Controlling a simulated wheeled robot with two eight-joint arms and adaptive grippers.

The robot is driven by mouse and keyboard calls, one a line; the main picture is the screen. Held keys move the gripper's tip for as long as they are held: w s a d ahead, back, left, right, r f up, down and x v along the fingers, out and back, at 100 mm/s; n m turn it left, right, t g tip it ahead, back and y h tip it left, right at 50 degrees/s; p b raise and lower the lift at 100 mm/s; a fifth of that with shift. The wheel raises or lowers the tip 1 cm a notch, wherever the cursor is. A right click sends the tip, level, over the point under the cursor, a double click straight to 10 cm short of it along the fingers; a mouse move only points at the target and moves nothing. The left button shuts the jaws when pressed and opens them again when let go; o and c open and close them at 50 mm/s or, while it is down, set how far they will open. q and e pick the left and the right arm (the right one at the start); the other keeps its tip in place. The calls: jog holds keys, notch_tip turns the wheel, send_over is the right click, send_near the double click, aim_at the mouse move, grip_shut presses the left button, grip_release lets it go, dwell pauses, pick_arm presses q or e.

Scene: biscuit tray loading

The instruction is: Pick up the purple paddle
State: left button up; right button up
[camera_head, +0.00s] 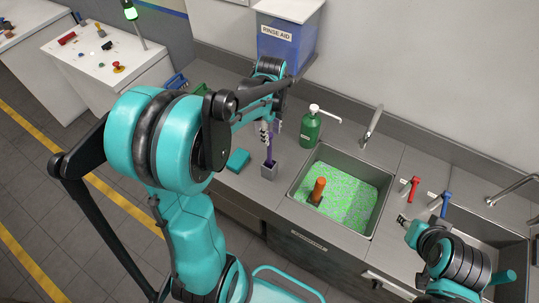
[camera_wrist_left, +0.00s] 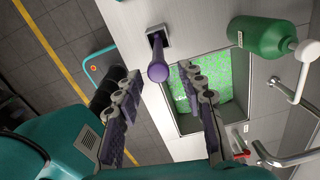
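The purple paddle (camera_head: 269,155) stands upright in a small square grey holder (camera_head: 269,171) on the counter, left of the sink. In the left wrist view the paddle's rounded purple end (camera_wrist_left: 158,72) points at the camera, and the holder (camera_wrist_left: 158,36) shows behind it. My left gripper (camera_head: 271,130) is just above the paddle in the head view. In the left wrist view its two fingers (camera_wrist_left: 160,78) are spread apart, with the paddle end between and beyond them. No contact shows. My right gripper (camera_head: 403,221) is small at the right, near the second basin; its fingers are unclear.
A sink (camera_head: 304,196) with green-patterned contents and an orange-handled thing (camera_head: 318,189) lies right of the holder. A green pump bottle (camera_head: 310,129) stands behind. A teal block (camera_head: 238,159) lies left of the holder. A blue RINSE AID container (camera_head: 283,45) is at the back.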

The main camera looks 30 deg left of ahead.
aim_at(269, 147)
pick_arm(q)
jog(key=shift+w+a+f+m, duration=0.1)
jog(key=shift+f+m, duration=0.05)
jog(key=shift+f, duration=0.3)
jog(key=shift+w+a+f+m, duration=0.1)
jog(key=shift+f+m, duration=0.05)
jog(key=shift+f, duration=0.3)
notch_tip(269, 147, down, 7)
jog(key=shift+s+a, duration=0.15)
grip_shut()
